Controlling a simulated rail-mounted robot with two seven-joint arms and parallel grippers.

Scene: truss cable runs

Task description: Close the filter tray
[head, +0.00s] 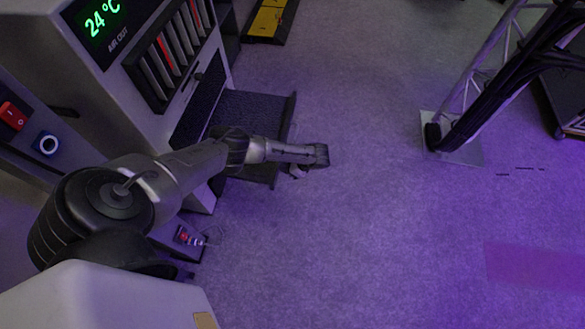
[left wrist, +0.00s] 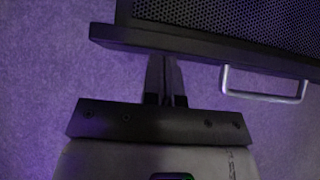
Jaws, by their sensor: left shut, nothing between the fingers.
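The filter tray (head: 250,104) is a dark, flat tray that sticks out from the front of the grey air unit (head: 150,60) in the head view. In the left wrist view its black front edge (left wrist: 195,46) and a silver bar handle (left wrist: 264,96) show, with dark mesh behind. My left gripper (head: 298,172) is at the tray's outer front side in the head view. In the left wrist view the left gripper (left wrist: 163,62) is shut and empty, its fingertips close to the front edge, left of the handle. I cannot tell whether they touch. My right gripper is not in view.
The air unit has a lit 24 °C display (head: 102,17), a red switch (head: 12,115) and a round blue-ringed button (head: 47,144). A truss foot plate (head: 465,150) with black cables stands at right. The floor between is clear.

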